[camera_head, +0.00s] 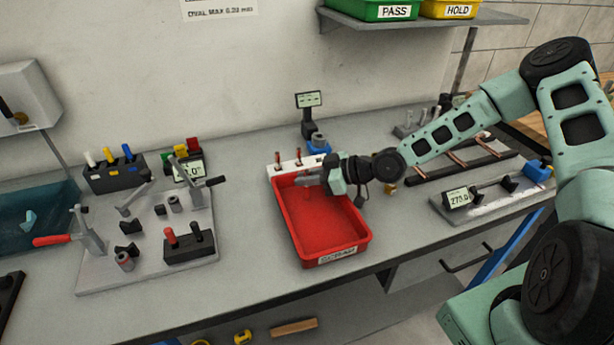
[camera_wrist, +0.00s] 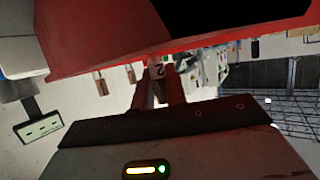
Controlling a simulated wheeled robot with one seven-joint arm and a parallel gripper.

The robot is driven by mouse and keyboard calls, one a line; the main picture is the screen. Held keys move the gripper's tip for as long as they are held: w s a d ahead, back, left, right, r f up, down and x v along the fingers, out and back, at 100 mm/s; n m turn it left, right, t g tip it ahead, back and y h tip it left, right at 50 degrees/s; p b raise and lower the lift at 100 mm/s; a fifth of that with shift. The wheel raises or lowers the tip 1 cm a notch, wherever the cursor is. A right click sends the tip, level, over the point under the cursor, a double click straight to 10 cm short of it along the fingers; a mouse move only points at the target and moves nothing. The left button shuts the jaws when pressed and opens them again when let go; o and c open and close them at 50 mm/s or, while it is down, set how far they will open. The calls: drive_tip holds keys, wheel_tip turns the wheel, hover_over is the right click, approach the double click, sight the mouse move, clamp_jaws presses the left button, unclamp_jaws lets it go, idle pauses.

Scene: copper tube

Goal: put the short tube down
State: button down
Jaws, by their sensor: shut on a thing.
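My gripper (camera_head: 305,181) hangs over the back part of a red tray (camera_head: 342,258) marked SCRAP. In the wrist view its fingers (camera_wrist: 158,92) are closed on a small copper-coloured piece, the short tube (camera_wrist: 156,71), with a dark mark on it. In the head view the fingers cover most of the tube, so its exact tilt cannot be told. The tray's red wall fills the top of the wrist view. I cannot tell whether the tube touches the tray.
A white rack (camera_head: 284,167) with upright copper tubes stands right behind the tray. A small display stand (camera_head: 309,101) is behind it. A fixture board (camera_head: 105,274) lies left, and a measuring station (camera_head: 492,196) and dark rails with copper tubes (camera_head: 455,166) lie right.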

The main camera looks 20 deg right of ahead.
drive_tip(key=shift+f, duration=0.25)
drive_tip(key=c, duration=1.4)
unclamp_jaws()
drive_tip(key=shift+c, duration=0.2)
